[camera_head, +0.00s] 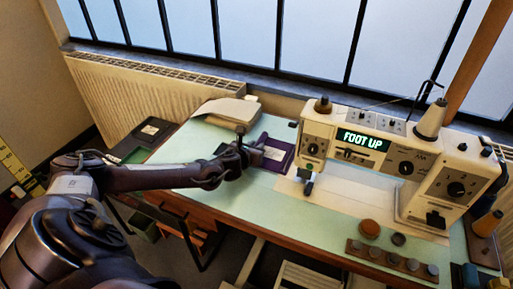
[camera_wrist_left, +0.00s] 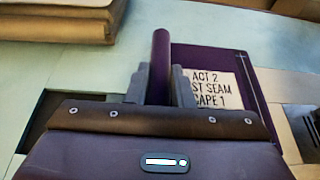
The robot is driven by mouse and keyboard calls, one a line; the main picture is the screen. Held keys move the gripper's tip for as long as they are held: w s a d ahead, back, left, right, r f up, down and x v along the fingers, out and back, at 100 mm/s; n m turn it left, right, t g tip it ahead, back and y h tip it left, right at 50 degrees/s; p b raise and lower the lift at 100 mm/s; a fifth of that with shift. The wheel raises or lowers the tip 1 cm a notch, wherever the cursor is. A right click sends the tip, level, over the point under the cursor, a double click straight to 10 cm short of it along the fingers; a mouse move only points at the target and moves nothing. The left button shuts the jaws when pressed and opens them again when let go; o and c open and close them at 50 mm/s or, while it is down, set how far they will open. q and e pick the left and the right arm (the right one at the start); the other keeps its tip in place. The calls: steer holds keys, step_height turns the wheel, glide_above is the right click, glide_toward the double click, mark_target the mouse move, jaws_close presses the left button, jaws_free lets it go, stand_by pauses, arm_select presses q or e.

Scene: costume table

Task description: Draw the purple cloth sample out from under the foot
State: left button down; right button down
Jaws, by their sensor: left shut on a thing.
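The purple cloth sample (camera_head: 283,147) lies on the pale green table top, left of the sewing machine's presser foot (camera_head: 307,186). It appears apart from the foot in the head view. In the left wrist view the cloth (camera_wrist_left: 215,60) carries a white label reading "ACT 2", "ST SEAM", "CAPE 1", partly cut off by a finger. My left gripper (camera_head: 257,153) is at the cloth's left side. Its fingers (camera_wrist_left: 160,88) are shut on a raised purple fold or roll of the cloth. My right gripper is not in view.
The sewing machine (camera_head: 385,150) shows "FOOT UP" on its display. Folded tan fabric (camera_head: 228,112) lies at the back left. A dark tray or recess (camera_wrist_left: 60,108) is left of the gripper. A rack of bobbins (camera_head: 392,261) sits at the front right. Green table left of the cloth is partly clear.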

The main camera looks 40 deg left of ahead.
arm_select(q)
steer(key=c, duration=1.2)
jaws_free()
steer(key=shift+v, duration=3.9)
